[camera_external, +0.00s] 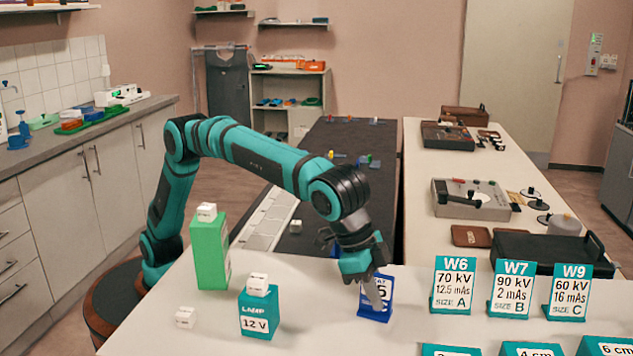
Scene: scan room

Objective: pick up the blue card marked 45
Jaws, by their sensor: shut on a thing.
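The blue card (384,284) stands on the white table, right at my gripper. Part of its white panel shows, with "AT" and a "5" readable; the rest of its face is hidden behind the gripper. My gripper (371,297) points down at the card's left side, with its fingers shut on the card. The card's blue foot appears to touch the table or be just above it; I cannot tell which.
Teal cards W6 (453,284), W7 (512,288) and W9 (568,291) stand to the right. A green block (209,252) and a teal 12 V lamp box (260,313), both topped with white cubes, stand left. The front middle of the table is clear.

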